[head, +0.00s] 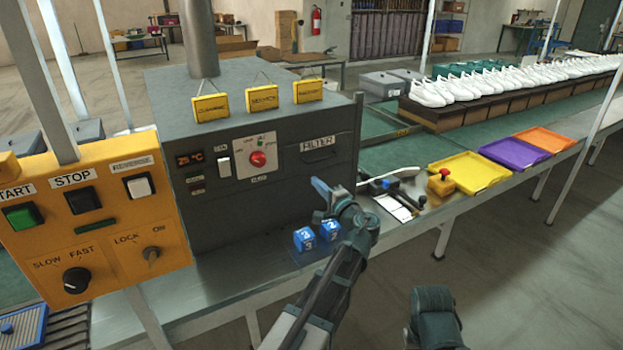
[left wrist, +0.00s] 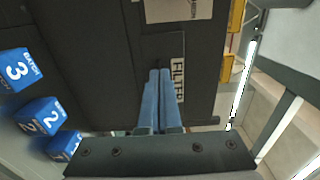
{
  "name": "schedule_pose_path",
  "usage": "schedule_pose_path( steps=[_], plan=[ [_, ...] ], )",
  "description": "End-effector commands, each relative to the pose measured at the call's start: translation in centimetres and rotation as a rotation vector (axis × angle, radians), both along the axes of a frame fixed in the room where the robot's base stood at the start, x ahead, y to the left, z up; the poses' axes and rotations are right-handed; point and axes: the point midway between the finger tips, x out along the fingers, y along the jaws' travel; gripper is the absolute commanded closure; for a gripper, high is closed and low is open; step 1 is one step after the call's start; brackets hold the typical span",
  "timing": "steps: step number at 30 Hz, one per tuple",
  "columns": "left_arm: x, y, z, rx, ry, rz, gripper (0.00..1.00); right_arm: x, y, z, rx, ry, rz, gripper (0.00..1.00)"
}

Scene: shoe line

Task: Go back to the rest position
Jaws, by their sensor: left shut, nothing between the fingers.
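My left gripper (head: 320,188) is in front of the dark grey machine (head: 245,125), near its FILTER panel (head: 322,150). In the left wrist view its two blue fingers (left wrist: 160,75) lie side by side, shut with nothing between them, pointing at the machine's dark front beside the FILTER label (left wrist: 178,80). I cannot tell whether the fingertips touch it. Part of my right arm shows at the bottom of the head view; its gripper does not show.
Blue numbered batch cubes (head: 304,239) sit on the bench close to my left gripper. A yellow control box (head: 95,215) stands at left. A red-knobbed device (head: 440,182), yellow tray (head: 469,172), purple tray (head: 514,152) and orange tray (head: 545,139) stand at right.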

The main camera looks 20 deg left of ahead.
Motion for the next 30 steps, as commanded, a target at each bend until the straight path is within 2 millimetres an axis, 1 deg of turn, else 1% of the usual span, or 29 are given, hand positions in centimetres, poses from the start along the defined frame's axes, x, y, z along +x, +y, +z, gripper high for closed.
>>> schedule_pose_path(
  steps=[3,12,14,16,17,20,21,23,24,26,27,29,30],
  plan=[
    [-0.4,-0.4,0.0,0.0,0.0,0.0,1.0,0.0,0.0,0.0,0.0,0.0,0.0,0.5],
    [-0.5,-0.5,-0.1,-0.008,0.001,0.002,1.0,0.0,0.0,0.1,0.0,0.0,0.0,0.5],
    [-1.0,-0.7,-0.3,-0.038,0.004,0.009,1.0,0.0,0.0,0.4,0.0,0.0,0.0,0.5],
    [-2.2,-1.2,-1.1,-0.111,0.014,0.028,1.0,0.0,0.0,1.0,0.0,0.0,0.0,0.5],
    [-3.0,-1.6,-1.7,-0.156,0.021,0.038,1.0,0.0,0.0,1.3,0.0,0.0,0.0,0.5],
    [-6.2,-3.4,-4.3,-0.349,0.07,0.089,1.0,0.0,0.0,2.7,0.0,0.0,0.0,0.5],
    [-7.7,-4.5,-5.6,-0.435,0.101,0.111,1.0,0.0,0.0,3.2,0.0,0.0,0.0,0.5],
    [-10.1,-6.3,-7.5,-0.561,0.154,0.146,1.0,0.0,0.0,4.0,0.0,0.0,0.0,0.5],
    [-11.7,-7.8,-8.7,-0.644,0.195,0.165,1.0,0.0,0.0,4.4,0.0,0.0,0.0,0.5],
    [-14.3,-10.1,-10.3,-0.763,0.265,0.197,1.0,0.0,0.0,5.2,0.0,0.0,0.0,0.5],
    [-16.0,-11.8,-11.2,-0.837,0.316,0.215,1.0,0.0,0.0,5.6,0.0,0.0,0.0,0.5],
    [-18.7,-14.3,-12.3,-0.94,0.395,0.24,1.0,0.0,0.0,6.2,0.0,0.0,0.0,0.5],
    [-20.4,-15.9,-12.8,-1.001,0.448,0.255,1.0,0.0,0.0,6.6,0.0,0.0,0.0,0.5]
  ],
)
